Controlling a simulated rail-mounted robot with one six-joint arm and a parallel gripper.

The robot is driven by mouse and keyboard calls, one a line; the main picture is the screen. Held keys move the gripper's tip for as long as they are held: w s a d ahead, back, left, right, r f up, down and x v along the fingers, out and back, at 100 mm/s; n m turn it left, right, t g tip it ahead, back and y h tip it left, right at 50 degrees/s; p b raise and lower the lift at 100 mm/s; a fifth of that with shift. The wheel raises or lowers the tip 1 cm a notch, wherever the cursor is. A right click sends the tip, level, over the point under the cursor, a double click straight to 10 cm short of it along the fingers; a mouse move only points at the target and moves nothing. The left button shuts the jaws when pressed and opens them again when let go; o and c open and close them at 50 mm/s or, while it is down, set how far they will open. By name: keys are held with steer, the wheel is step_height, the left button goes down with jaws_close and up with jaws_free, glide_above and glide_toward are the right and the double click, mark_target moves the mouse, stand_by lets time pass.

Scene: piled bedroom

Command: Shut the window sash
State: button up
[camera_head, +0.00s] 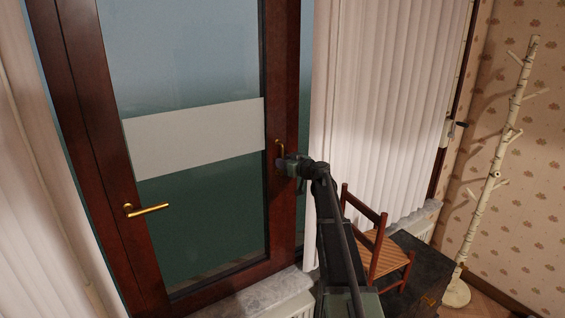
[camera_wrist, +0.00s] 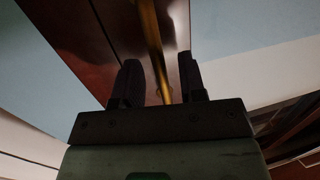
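The window sash (camera_head: 285,105) has a red-brown wooden frame, glass and a pale band across the pane. It seems to stand at an angle to the window opening, but how far it is open is hard to tell. A brass lever handle (camera_head: 147,209) is on its left stile. A brass pull handle (camera_head: 279,149) is on its right stile. My gripper (camera_head: 285,164) is at this right handle. In the wrist view the brass bar (camera_wrist: 152,38) runs between the two spread fingers of my gripper (camera_wrist: 159,80), with visible gaps on both sides.
White curtains (camera_head: 385,100) hang right of the sash and at the far left. A wooden chair (camera_head: 385,255) stands on a dark chest (camera_head: 425,265) beside my arm. A birch coat stand (camera_head: 495,165) is at the right wall. A stone sill (camera_head: 265,294) runs below the sash.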

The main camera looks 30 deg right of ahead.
steer(key=v, duration=0.9)
steer(key=shift+s+p, duration=0.35)
steer(key=shift+p, duration=0.05)
steer(key=shift+d+r, duration=0.1)
steer(key=shift+d, duration=0.05)
